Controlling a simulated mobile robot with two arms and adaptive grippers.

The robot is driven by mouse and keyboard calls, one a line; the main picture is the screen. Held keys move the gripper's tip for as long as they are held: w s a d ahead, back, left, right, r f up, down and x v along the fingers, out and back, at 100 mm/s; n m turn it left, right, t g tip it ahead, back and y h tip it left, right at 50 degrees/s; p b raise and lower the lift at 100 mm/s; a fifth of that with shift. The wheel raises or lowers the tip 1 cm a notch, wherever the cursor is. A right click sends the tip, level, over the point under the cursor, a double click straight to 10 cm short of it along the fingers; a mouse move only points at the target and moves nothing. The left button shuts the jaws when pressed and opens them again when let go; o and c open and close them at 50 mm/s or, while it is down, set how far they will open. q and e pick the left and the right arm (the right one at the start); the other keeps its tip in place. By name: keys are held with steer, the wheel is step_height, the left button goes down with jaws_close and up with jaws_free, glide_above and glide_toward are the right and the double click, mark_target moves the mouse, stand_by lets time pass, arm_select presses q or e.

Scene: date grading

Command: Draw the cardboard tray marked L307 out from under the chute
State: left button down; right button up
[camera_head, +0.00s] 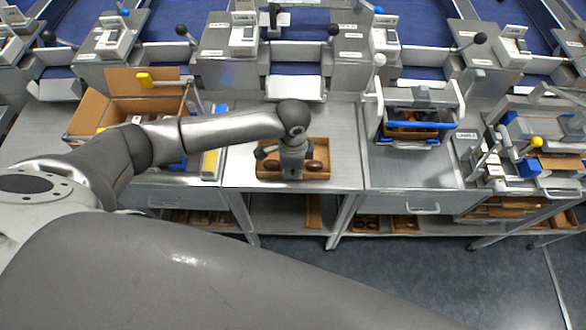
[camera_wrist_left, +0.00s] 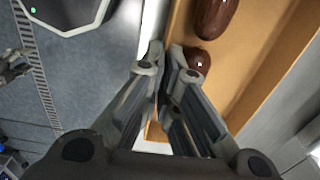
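The cardboard tray (camera_head: 322,150) sits on the metal table below the middle chute (camera_head: 297,88), close to the table's front edge. Brown dates lie in it; one shows at its right side (camera_head: 314,166). I cannot read a mark on the tray. My left gripper (camera_head: 292,172) points down at the tray's near side and hides part of it. In the left wrist view, its fingers (camera_wrist_left: 165,62) are close together on either side of the tray's wall, one inside and one outside. The tray's inside (camera_wrist_left: 255,50) shows with two dates. My right gripper is not in view.
An open cardboard box (camera_head: 92,112) stands on the left, with blue and yellow items beside it. A metal frame with a blue bar (camera_head: 420,125) stands on the right. More trays lie on the shelf below. Floor (camera_head: 400,270) is clear in front.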

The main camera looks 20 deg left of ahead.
arm_select(q)
steer(key=c, duration=1.6)
jaws_free()
steer(key=shift+o, duration=0.2)
steer(key=shift+r, duration=0.1)
step_height(320, 180, up, 12)
